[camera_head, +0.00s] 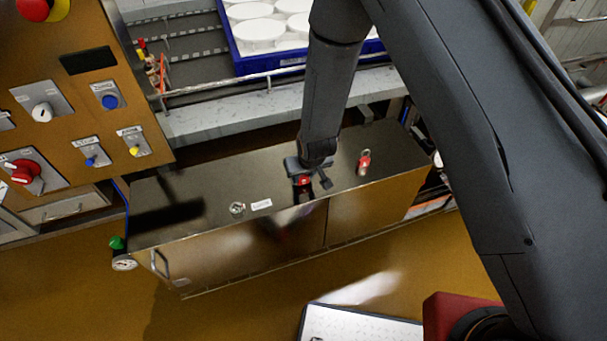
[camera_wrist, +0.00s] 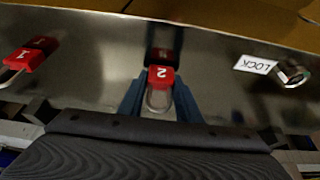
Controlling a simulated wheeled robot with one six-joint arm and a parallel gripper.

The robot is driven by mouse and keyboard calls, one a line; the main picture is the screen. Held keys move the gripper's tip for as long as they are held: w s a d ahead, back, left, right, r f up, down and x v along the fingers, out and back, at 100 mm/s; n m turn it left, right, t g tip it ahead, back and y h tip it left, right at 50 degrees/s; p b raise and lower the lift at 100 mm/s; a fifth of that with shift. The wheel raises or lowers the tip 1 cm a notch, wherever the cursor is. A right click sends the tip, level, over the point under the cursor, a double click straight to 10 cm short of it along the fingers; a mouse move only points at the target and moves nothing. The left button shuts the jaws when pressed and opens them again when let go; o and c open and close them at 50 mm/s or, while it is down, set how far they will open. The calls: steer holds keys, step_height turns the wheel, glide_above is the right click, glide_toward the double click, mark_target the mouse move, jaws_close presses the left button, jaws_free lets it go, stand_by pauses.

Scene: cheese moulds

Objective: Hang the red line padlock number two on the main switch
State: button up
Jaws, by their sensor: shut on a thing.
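The red padlock with a white 2 (camera_wrist: 161,76) is between the blue fingers of my gripper (camera_wrist: 160,100) in the wrist view, its metal shackle pointing toward my gripper. In the head view my gripper (camera_head: 304,176) points down over the dark shiny cabinet top, with the red body of padlock two (camera_head: 304,181) just showing under it. Whether it touches the top I cannot tell. The red padlock with a 1 (camera_wrist: 24,60) stands apart; it also shows in the head view (camera_head: 364,163). A red rotary switch (camera_head: 27,173), probably the main switch, is on the orange-brown panel at left.
A LOCK label (camera_wrist: 255,64) and a small metal object (camera_wrist: 291,75) lie on the cabinet top (camera_head: 190,190). A grey rail (camera_head: 215,121) and a blue crate (camera_head: 244,64) of white rounds are behind. Other knobs (camera_head: 42,112) share the panel. The cabinet's left top is clear.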

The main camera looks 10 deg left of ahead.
steer(key=shift+f, duration=0.15)
steer(key=shift+f, duration=0.1)
steer(key=o, duration=1.1)
steer(key=shift+s+b+v, duration=0.1)
steer(key=shift+b+v, duration=0.5)
steer(key=shift+v, duration=1.35)
steer(key=shift+s+b+v, duration=0.15)
steer(key=shift+b+v, duration=0.4)
steer(key=shift+v, duration=1.45)
steer(key=shift+w+d, duration=0.1)
